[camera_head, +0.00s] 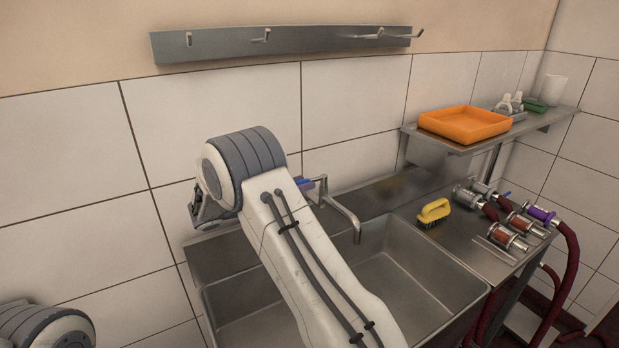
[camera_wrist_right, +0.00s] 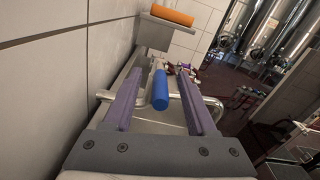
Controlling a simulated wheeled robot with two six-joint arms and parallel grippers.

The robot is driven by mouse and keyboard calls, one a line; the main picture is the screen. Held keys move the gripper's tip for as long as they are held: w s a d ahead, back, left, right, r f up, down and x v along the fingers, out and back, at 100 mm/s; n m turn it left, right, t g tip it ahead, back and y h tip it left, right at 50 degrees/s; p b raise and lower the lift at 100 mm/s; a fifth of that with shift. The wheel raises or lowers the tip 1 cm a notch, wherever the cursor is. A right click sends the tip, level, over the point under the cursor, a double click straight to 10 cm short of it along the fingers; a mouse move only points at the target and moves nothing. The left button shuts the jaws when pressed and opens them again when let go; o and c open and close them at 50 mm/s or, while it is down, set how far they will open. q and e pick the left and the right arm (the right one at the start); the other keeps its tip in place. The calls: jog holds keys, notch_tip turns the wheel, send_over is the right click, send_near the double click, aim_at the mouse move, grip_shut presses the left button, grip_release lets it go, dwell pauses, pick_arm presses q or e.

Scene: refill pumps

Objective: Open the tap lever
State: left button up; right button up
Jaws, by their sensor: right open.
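The tap has a metal spout (camera_head: 347,212) that reaches out over the sink. Its blue lever (camera_head: 303,182) shows only partly beside my right arm in the head view. In the wrist view the blue lever (camera_wrist_right: 160,90) lies between the two purple fingers of my right gripper (camera_wrist_right: 160,75). The fingers are open, with a gap on each side of the lever. The tap's spout (camera_wrist_right: 216,106) also shows to the right of the fingers. In the head view my right arm hides most of that gripper and the tap's base. My left gripper is out of view.
The steel sink (camera_head: 440,270) lies below the tap. A yellow brush (camera_head: 434,212) and several hose couplings (camera_head: 502,237) rest on the counter at right. An orange tray (camera_head: 464,124) sits on the shelf above. The tiled wall (camera_head: 75,150) stands close behind.

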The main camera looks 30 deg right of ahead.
aim_at(327, 176)
jog(key=shift+s+d+p, duration=0.1)
jog(key=shift+d+p, duration=0.2)
jog(key=shift+d, duration=1.35)
jog(key=shift+c, duration=0.4)
grip_shut()
